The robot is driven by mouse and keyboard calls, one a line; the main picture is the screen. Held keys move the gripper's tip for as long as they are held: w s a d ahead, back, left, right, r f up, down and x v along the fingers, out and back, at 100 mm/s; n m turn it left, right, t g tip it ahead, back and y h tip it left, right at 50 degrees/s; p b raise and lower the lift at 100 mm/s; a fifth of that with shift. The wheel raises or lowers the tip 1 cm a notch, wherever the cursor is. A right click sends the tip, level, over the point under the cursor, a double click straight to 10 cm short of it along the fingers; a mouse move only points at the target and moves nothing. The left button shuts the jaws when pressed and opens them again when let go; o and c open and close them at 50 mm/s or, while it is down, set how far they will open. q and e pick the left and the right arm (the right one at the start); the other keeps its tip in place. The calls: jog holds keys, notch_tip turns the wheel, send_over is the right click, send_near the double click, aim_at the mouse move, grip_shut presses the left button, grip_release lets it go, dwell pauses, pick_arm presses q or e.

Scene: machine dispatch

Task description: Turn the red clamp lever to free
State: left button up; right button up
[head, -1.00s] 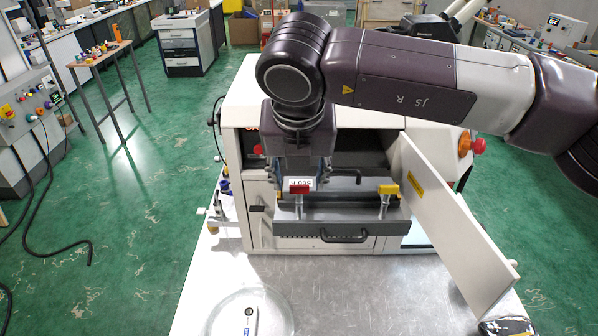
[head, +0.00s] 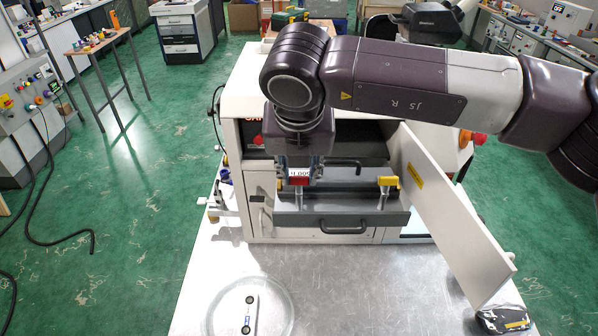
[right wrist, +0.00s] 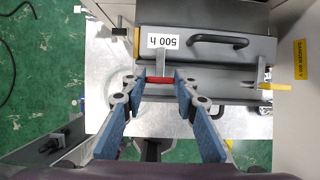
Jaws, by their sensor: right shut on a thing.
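The red clamp lever (head: 299,181) is on the left end of the grey drawer front of the machine, on a short metal post. Its red handle also shows between the fingertips in the right wrist view (right wrist: 159,80). My right gripper (right wrist: 161,77) points down at it, its two blue-padded fingers closed on the handle from both sides. In the head view my right gripper (head: 299,168) hides part of the area behind the lever. A yellow clamp lever (head: 388,181) stands on the right end of the same drawer front, apart from the gripper. My left gripper is not in view.
The open white door (head: 455,215) slants out to the right of the drawer. A black handle (head: 345,227) is on the drawer front. The table's middle is clear.

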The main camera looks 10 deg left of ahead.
jog(key=shift+f+b, duration=0.15)
jog(key=shift+b, duration=0.35)
jog(key=n+y+b, duration=0.1)
jog(key=n+b, duration=0.1)
jog(key=b, duration=0.1)
jog(key=n+b, duration=0.2)
jog(key=b, duration=0.2)
jog(key=shift+d+f+n+g+y, duration=0.15)
jog(key=shift+n+g+y, duration=0.15)
jog(key=shift+y, duration=0.1)
jog(key=shift+w+n+g+b, duration=0.1)
jog(key=shift+n+g+b, duration=0.3)
jog(key=shift+n, duration=0.5)
jog(key=n, duration=0.1)
jog(key=n+y, duration=0.1)
jog(key=shift+d+r+n+g+b, duration=0.1)
jog(key=shift+r+n+g+b, duration=0.2)
jog(key=shift+n+b, duration=0.1)
jog(key=n+g+p, duration=0.1)
jog(key=n, duration=0.2)
jog(key=shift+w+r+n+y, duration=0.1)
jog(key=shift+n+y, duration=0.2)
jog(key=shift+w+n+g+p, duration=0.1)
jog(key=shift+n+g+p, duration=0.6)
jog(key=shift+n, duration=0.55)
jog(key=shift+w+n+g+p, duration=0.1)
jog(key=shift+n+g+p, duration=0.3)
jog(key=shift+n+p, duration=0.65)
jog(key=shift+n, duration=0.3)
